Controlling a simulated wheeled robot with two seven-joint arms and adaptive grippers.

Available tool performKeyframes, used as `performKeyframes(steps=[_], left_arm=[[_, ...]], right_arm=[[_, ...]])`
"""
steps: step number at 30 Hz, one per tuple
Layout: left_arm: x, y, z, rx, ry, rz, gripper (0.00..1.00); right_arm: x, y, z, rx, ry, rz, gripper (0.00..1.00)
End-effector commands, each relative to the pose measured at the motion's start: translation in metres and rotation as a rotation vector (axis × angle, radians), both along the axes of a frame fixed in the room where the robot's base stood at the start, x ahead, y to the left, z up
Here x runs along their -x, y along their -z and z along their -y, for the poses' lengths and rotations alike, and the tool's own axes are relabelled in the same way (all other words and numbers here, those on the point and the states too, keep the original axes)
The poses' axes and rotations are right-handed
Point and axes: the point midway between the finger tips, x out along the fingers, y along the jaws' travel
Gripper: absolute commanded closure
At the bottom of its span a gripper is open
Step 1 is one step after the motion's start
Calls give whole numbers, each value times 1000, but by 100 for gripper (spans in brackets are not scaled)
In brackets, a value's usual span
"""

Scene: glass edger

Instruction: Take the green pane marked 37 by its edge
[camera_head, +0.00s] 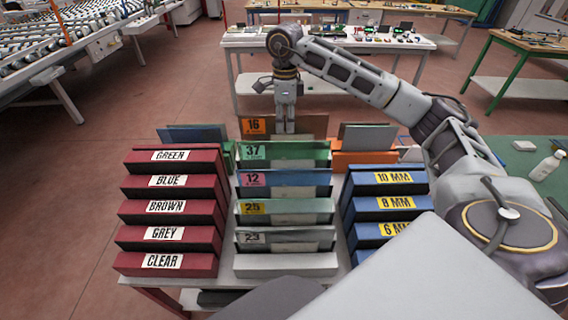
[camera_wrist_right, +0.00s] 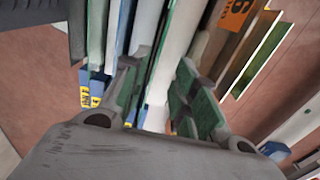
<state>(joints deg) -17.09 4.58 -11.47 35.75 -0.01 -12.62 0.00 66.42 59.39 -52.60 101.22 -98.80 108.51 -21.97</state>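The green pane marked 37 (camera_head: 310,151) stands on edge at the back of the middle rack in the head view, behind the blue pane marked 12 (camera_head: 310,179). My right gripper (camera_head: 285,128) points down just behind pane 37's top edge and in front of the brown pane marked 16 (camera_head: 313,124). In the right wrist view its two green-padded fingers (camera_wrist_right: 158,92) are apart, with pale and dark-green upright pane edges between them. I cannot tell whether the fingers touch a pane. My left gripper is not in view.
Red boxes labelled by colour (camera_head: 140,210) are stacked on the left, and blue millimetre boxes (camera_head: 352,215) on the right. Panes marked 25 (camera_head: 315,207) and 23 (camera_head: 315,236) stand nearer me. A white bottle (camera_head: 549,166) is on the green table at right.

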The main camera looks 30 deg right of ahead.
Motion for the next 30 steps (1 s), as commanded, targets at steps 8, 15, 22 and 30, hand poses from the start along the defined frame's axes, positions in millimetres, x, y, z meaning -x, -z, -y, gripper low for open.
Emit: performKeyframes(steps=[8, 15, 22, 30], left_arm=[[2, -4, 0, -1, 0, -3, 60], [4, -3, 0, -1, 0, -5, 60], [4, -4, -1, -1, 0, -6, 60], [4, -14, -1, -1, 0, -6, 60]], right_arm=[[0, 27, -1, 0, -1, -2, 71], [0, 30, -1, 0, -1, 0, 71], [0, 32, -1, -1, -1, -1, 71], [2, 52, -3, 0, 0, -4, 71]])
